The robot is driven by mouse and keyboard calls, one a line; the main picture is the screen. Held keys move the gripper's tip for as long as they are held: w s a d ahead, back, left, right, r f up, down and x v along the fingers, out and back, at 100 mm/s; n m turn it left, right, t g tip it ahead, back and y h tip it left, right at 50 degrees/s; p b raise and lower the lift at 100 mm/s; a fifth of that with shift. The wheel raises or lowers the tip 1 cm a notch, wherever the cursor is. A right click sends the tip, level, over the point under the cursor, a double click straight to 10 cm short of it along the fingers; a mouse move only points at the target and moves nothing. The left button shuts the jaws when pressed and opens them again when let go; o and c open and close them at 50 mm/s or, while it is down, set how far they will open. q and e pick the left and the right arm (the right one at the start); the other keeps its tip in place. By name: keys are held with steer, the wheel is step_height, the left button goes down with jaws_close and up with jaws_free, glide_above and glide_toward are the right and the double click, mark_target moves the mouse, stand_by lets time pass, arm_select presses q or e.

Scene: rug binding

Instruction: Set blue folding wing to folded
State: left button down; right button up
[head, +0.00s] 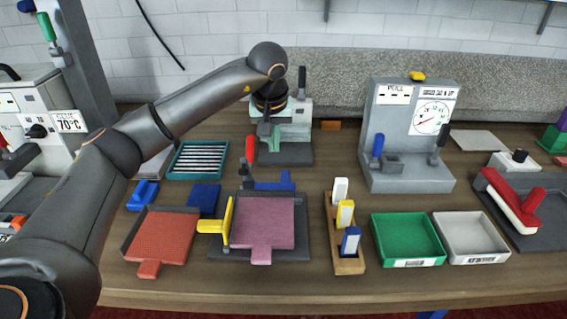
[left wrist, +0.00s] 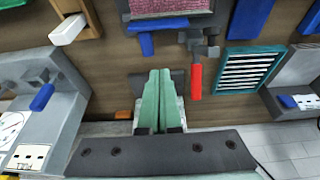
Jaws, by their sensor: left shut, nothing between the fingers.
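The blue folding wing (head: 271,185) lies along the back edge of the pink pad (head: 264,222), with its tab pointing away from it. It does not cover the pad, and I cannot tell its exact tilt. It also shows in the left wrist view (left wrist: 158,24), beyond the fingertips. A yellow wing (head: 228,222) stands upright at the pad's left edge. My left gripper (head: 265,133) is shut and empty, behind and above the blue wing and apart from it. Its pale green fingers (left wrist: 153,70) show together in the left wrist view. My right gripper is not in view.
A red-handled lever (head: 250,150) stands just behind the blue wing, near my left gripper. A pale green machine (head: 294,125) is behind the gripper. A grey gauge station (head: 397,110) stands to the right. A wooden block rack (head: 347,266) is right of the pad.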

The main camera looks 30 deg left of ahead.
arm_select(q)
steer(key=shift+a+r, duration=0.25)
steer(key=shift+a, duration=0.05)
steer(key=x, duration=0.6)
steer(key=p+x, duration=0.1)
steer(key=x, duration=0.2)
steer(key=shift+s+d+f, duration=0.1)
steer(key=shift+s+f, duration=0.15)
steer(key=shift+f, duration=0.25)
steer(key=shift+s+d+p, duration=0.2)
steer(key=shift+s+d, duration=0.2)
steer(key=shift+s, duration=0.3)
steer(key=shift+s+d+p, duration=0.15)
steer(key=shift+s+d, duration=0.25)
steer(key=shift+s, duration=0.25)
